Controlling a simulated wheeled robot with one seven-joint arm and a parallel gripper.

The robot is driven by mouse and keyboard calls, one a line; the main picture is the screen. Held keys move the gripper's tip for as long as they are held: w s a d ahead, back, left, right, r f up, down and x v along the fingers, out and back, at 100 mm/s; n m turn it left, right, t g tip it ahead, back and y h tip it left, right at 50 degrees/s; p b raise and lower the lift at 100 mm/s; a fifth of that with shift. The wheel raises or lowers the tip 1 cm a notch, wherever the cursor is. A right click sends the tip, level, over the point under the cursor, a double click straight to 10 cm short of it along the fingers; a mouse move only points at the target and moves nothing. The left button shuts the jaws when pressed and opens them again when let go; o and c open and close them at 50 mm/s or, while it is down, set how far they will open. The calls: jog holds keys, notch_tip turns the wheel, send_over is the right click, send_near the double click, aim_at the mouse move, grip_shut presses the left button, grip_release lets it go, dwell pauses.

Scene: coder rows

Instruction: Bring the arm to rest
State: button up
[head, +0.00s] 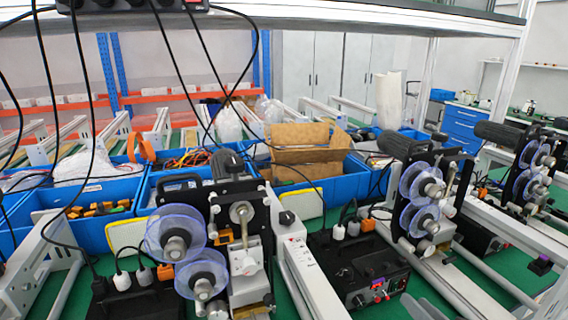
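A coder machine (245,215) with two clear bluish reels (175,233) stands at the front, left of the middle. A second coder machine (425,190) with similar reels stands to its right. A third one (527,165) stands near the right edge. Whether anything is held cannot be seen.
Blue bins (95,222) with cables and parts line the back of the green bench (437,292). A cardboard box (303,150) stands among them. Black cables hang from a power strip (130,8) overhead. A black control box (365,272) sits between the coders.

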jog(key=s+a+n+h, duration=0.1)
jog(key=s+a, duration=0.2)
jog(key=s, duration=1)
jog(key=s+a+f+n, duration=0.1)
jog(key=s+a, duration=0.2)
jog(key=s, duration=0.9)
jog(key=s+a+n+h, duration=0.1)
jog(key=s+a, duration=0.2)
jog(key=s, duration=1)
jog(key=shift+s+f+h, duration=0.15)
jog(key=shift+s+h, duration=0.15)
jog(key=shift+s, duration=0.05)
